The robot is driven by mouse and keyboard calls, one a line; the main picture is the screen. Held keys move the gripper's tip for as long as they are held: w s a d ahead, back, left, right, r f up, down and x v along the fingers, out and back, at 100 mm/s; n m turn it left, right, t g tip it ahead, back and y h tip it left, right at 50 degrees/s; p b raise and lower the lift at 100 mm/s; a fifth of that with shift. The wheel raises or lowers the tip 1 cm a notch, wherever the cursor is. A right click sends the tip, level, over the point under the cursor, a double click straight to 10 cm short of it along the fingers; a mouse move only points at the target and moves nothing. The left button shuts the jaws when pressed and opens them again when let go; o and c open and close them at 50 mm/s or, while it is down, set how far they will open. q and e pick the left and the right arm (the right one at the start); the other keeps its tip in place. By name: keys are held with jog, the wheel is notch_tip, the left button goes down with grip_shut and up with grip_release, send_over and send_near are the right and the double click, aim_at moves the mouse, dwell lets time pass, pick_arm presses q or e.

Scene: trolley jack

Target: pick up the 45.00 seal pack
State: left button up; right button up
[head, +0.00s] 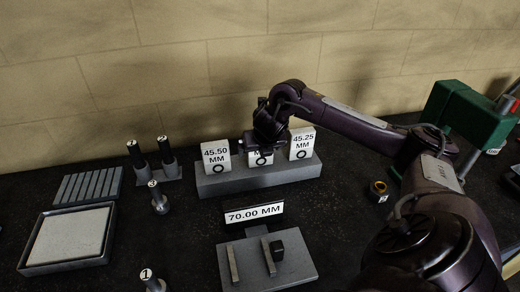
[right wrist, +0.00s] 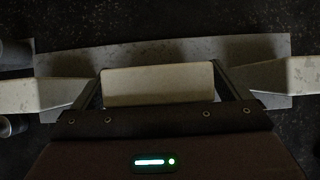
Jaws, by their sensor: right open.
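Three white seal packs stand in a row on a grey block (head: 222,185). The left pack (head: 215,157) reads 45.50 MM and the right pack (head: 302,144) reads 45.25 MM. The middle pack (head: 261,160) is mostly covered by my right gripper (head: 259,148), so its number is hidden; only part of "MM" and a ring mark show. In the right wrist view the middle pack (right wrist: 157,86) lies between the two open fingers, one on each side, with the neighbouring packs just outside them. I cannot tell whether the fingers touch it. My left gripper is out of view.
A 70.00 MM sign (head: 254,213) stands at a grey plate (head: 293,268) with bars and a black block. At left are a slotted tray (head: 88,185), a pale-topped tray (head: 70,238) and several numbered dark-handled tools. A green block (head: 470,112) stands at right, near a small ring-shaped part (head: 378,188).

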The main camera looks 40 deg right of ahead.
jog(key=c, duration=1.1)
jog(key=shift+o, duration=0.2)
jog(key=shift+r, duration=0.1)
